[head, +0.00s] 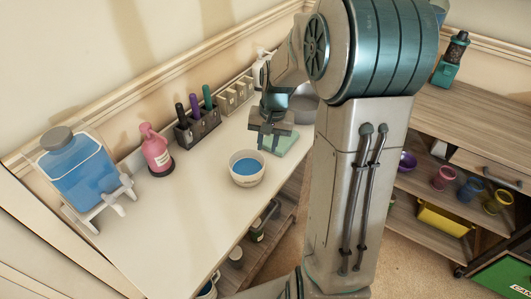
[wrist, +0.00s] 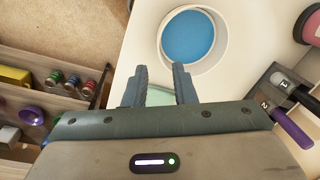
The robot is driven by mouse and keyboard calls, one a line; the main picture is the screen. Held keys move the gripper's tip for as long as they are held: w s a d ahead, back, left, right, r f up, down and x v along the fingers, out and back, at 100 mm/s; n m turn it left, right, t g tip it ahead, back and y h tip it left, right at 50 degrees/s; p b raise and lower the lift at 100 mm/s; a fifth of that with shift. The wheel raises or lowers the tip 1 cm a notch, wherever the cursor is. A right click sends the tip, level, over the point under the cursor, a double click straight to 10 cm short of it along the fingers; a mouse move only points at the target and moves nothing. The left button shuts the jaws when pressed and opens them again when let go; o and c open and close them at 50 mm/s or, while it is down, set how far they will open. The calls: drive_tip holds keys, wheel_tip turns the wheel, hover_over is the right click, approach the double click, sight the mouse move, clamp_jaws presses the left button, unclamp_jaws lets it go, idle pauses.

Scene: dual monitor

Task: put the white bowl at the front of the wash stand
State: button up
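The white bowl (head: 248,172) stands upright on the white tabletop (head: 160,240), close to its front edge, with blue inside. The bowl also shows at the top of the wrist view (wrist: 222,52). My gripper (head: 271,143) is above the table, to the upper right of the bowl in the head view. In the wrist view its two fingers (wrist: 160,70) are apart with nothing held between them. I cannot tell for sure which piece is the wash stand.
A blue bottle on a white rack (head: 78,175), a pink bottle (head: 156,152) and a dark marker holder (head: 198,128) line the back. A green pad (head: 285,143) lies near my gripper. A wooden shelf unit (head: 470,120) stands right. The tabletop left of the bowl is clear.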

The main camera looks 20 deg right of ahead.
drive_tip(key=s+a+r+n+t, duration=0.1)
drive_tip(key=s+a+r+n, duration=0.1)
drive_tip(key=s, duration=0.7)
drive_tip(key=s+a+r+n+t+h, duration=0.1)
drive_tip(key=s+a+r+n, duration=0.2)
drive_tip(key=s+r, duration=0.3)
drive_tip(key=s+a, duration=0.1)
drive_tip(key=s, duration=0.2)
